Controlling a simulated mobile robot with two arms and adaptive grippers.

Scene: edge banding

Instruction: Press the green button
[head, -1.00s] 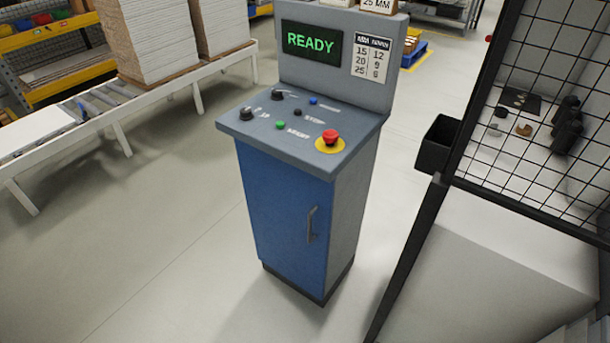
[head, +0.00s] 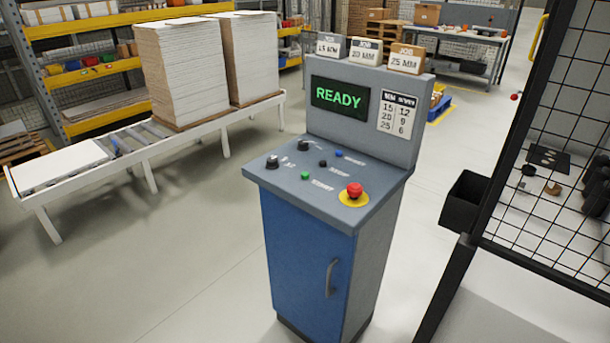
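The green button (head: 305,176) is a small round button on the sloped grey top of the blue control cabinet (head: 305,265), in the middle of the head view. A black knob (head: 272,162) is to its left, and another black knob (head: 303,145) is behind it. A black button (head: 322,163) and a blue button (head: 338,153) lie behind it to the right. A red mushroom button (head: 354,189) on a yellow disc is to its right. The screen (head: 339,98) reads READY in green. Neither of my grippers shows in this view.
A black mesh fence (head: 560,200) with a black bin (head: 466,201) stands right of the cabinet. A roller conveyor (head: 150,145) with white board stacks (head: 183,68) runs behind left. Job boxes (head: 364,52) sit on top of the panel. The floor left of the cabinet is clear.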

